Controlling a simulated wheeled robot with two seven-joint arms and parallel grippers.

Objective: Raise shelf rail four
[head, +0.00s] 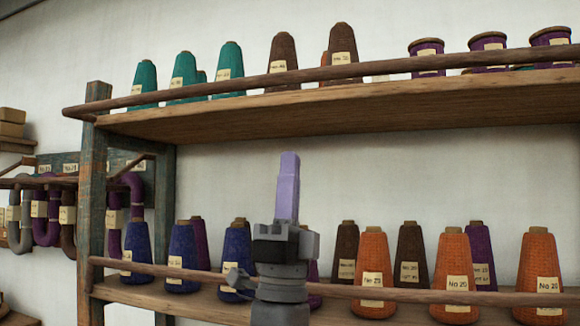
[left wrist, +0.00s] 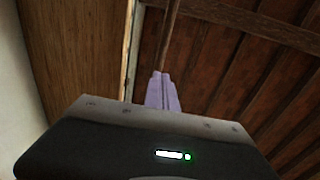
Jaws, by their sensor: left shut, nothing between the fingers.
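Two round wooden shelf rails show in the head view: an upper rail (head: 210,96) along the front of the upper shelf and a lower rail (head: 200,273) along the front of the lower shelf. I see no number on either, so I cannot tell which is rail four. My left gripper (head: 289,160) is upright, its lilac fingers shut and empty, below the upper rail and apart from it. Its wrist hides part of the lower rail. In the left wrist view, the fingers (left wrist: 162,78) point up, with a thin rail (left wrist: 170,35) in line above them.
The upper shelf (head: 300,113) carries teal, brown and purple yarn cones. The lower shelf holds blue, brown, purple and orange cones (head: 372,262) close behind the gripper. A shelf post (head: 91,200) stands left, with hanging yarn hanks (head: 45,210) beyond.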

